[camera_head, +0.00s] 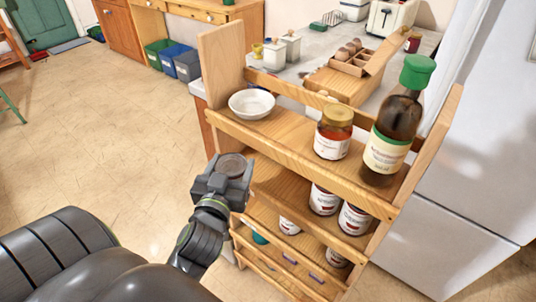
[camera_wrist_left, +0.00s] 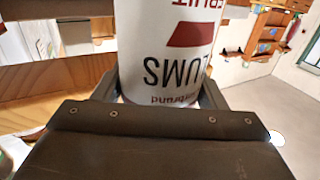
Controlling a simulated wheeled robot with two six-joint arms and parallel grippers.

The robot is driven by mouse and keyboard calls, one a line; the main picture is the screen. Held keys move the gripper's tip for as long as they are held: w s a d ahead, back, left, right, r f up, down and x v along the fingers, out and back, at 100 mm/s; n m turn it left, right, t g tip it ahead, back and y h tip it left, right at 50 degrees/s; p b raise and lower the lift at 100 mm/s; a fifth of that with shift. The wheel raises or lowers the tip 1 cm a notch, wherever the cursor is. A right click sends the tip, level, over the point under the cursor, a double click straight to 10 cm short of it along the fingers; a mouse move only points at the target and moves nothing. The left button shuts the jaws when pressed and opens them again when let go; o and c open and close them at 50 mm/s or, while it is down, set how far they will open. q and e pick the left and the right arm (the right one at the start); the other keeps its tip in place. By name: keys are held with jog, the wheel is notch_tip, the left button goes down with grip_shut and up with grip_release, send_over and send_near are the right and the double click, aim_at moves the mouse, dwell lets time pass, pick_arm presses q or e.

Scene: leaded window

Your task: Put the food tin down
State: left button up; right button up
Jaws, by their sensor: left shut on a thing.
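In the left wrist view the tin (camera_wrist_left: 168,45) is white with a red patch and lettering that reads "LUMS" upside down. The tin is held in the air beside the left side of the wooden shelf rack (camera_head: 223,75), near the middle shelf's height. Other similar white-labelled tins (camera_head: 323,200) stand on the middle shelf, with more on the shelf below. My right gripper is not in view.
The left part of the middle shelf (camera_head: 277,185) looks clear. A fridge (camera_head: 480,150) stands right of the rack; open floor (camera_head: 110,120) lies left.

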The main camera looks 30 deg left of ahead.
pick_arm(q)
notch_tip(320, 180, down, 2)
jog(key=shift+f+b, duration=0.25)
jog(key=shift+b, duration=0.05)
jog(key=w+d+p, duration=0.1)
jog(key=w+p, duration=0.1)
jog(key=w, duration=1.1)
jog(key=shift+f+p, duration=0.3)
jog(key=shift+f, duration=0.05)
jog(key=o, duration=1)
jog(key=shift+f, duration=0.25)
jog(key=o, duration=0.4)
jog(key=shift+o, duration=0.2)
jog(key=shift+r, duration=0.1)
